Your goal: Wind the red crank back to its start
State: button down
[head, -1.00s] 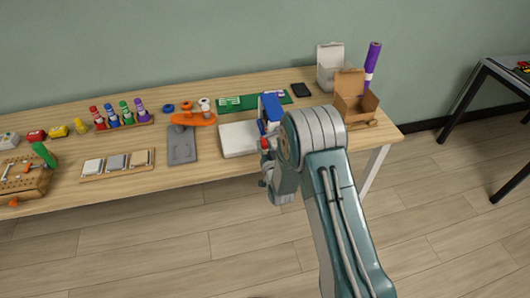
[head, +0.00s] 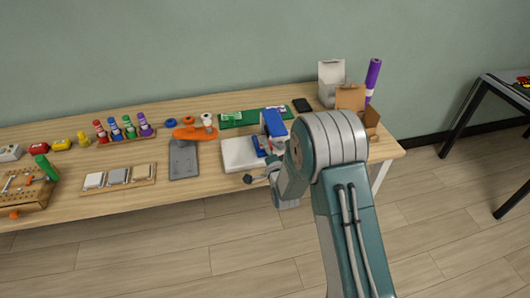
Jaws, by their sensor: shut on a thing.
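A blue device (head: 273,122) stands at the right end of a white base (head: 238,153) near the table's front edge. A small red part, which looks like the red crank (head: 269,153), shows at the device's near side, mostly hidden by my arm. My gripper (head: 270,166) is at this red part, low in front of the blue device. It is shut on the crank, but its fingertips are small and partly covered by my wrist, so the exact grip and the crank's angle are hard to see.
A grey tray (head: 184,160) and an orange stand (head: 195,133) are left of the white base. A green board (head: 240,119) and black phone (head: 302,105) lie behind. An open cardboard box (head: 351,97) and white box (head: 331,83) stand at the right.

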jog(key=shift+w+d+r+m, duration=0.1)
jog(key=shift+d+r+m, duration=0.25)
jog(key=shift+m, duration=0.55)
jog(key=shift+w+d+r+m, duration=0.15)
jog(key=shift+d+m, duration=0.4)
jog(key=shift+m, duration=0.35)
jog(key=shift+s, duration=0.1)
jog(key=shift+f, duration=0.1)
jog(key=c, duration=0.5)
grip_release()
jog(key=shift+o, duration=0.5)
jog(key=shift+d, duration=0.1)
jog(key=shift+r, duration=0.2)
jog(key=v, duration=1.1)
jog(key=shift+s, duration=0.4)
